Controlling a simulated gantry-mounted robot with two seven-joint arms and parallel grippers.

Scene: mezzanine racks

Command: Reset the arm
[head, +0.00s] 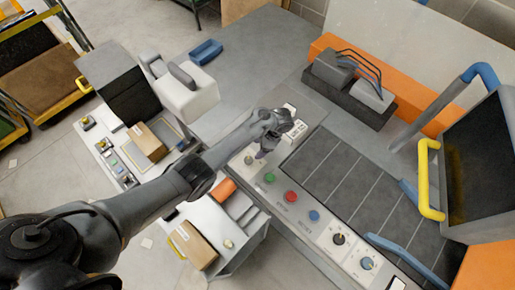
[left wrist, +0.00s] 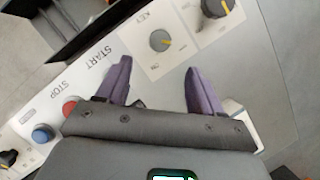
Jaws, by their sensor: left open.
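My left gripper (head: 262,152) is over the upper end of the grey control panel (head: 325,242) in the head view. In the left wrist view my left gripper (left wrist: 157,80) has its two purple fingers spread, with nothing between them but panel surface. A blue button (head: 314,215), a red button (head: 291,197) and a green button (head: 269,178) sit in a row on the panel. The blue button (left wrist: 42,134) and red button (left wrist: 70,105) also show in the left wrist view, left of the fingers. The green button is hidden there. My right gripper is not in view.
A key knob (left wrist: 160,40) lies just beyond the fingers. Further knobs (head: 338,239) sit at the panel's lower end. A dark conveyor (head: 345,175) runs beside the panel. A yellow handle (head: 428,180) and screen stand at right. Cartons (head: 148,142) lie on the left bench.

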